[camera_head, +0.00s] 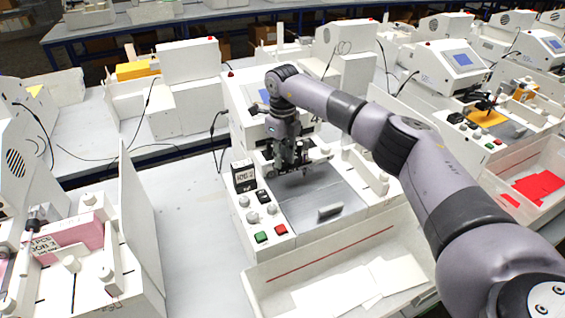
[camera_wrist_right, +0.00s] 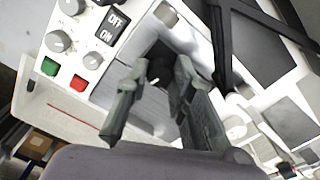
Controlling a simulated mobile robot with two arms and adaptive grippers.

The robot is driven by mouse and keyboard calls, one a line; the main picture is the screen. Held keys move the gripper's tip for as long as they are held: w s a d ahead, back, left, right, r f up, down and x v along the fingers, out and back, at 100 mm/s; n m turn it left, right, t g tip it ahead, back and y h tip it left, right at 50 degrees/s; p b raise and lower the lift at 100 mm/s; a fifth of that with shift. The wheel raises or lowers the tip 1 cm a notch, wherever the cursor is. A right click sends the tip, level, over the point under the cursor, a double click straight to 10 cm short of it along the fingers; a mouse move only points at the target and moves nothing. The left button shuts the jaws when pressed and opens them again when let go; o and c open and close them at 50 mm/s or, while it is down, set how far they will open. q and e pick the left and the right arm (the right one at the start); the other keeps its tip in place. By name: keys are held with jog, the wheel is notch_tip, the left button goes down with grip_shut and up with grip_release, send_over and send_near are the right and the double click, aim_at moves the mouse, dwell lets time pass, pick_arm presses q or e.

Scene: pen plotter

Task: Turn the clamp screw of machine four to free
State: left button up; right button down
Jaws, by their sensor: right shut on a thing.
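My right gripper (camera_head: 291,168) is at the pen carriage of the white plotter (camera_head: 330,228) in the middle of the head view. In the right wrist view its two dark fingers (camera_wrist_right: 158,85) are close around a small dark-and-pale part (camera_wrist_right: 159,70), which looks like the clamp screw. The fingers largely hide that part, so I cannot tell how far it is turned. No machine number is readable on this plotter. My left gripper is not in view.
The plotter's panel has grey knobs, a green button (camera_head: 261,237) and a red button (camera_head: 281,229). White sheets (camera_head: 345,290) lie in the front tray. Other plotters stand left and right.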

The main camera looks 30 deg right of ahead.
aim_at(283, 159)
jog(key=n+b, duration=0.1)
jog(key=n, duration=0.2)
jog(key=n+b, duration=0.1)
jog(key=n, duration=0.2)
jog(key=n+b, duration=0.1)
jog(key=n, duration=0.2)
jog(key=shift+n, duration=0.4)
jog(key=shift+r+n, duration=0.1)
jog(key=shift+n, duration=1.3)
jog(key=shift+w+b, duration=0.1)
jog(key=shift+b, duration=0.2)
jog(key=c, duration=1.4)
grip_release()
jog(key=shift+o, duration=0.2)
notch_tip(283, 159, up, 12)
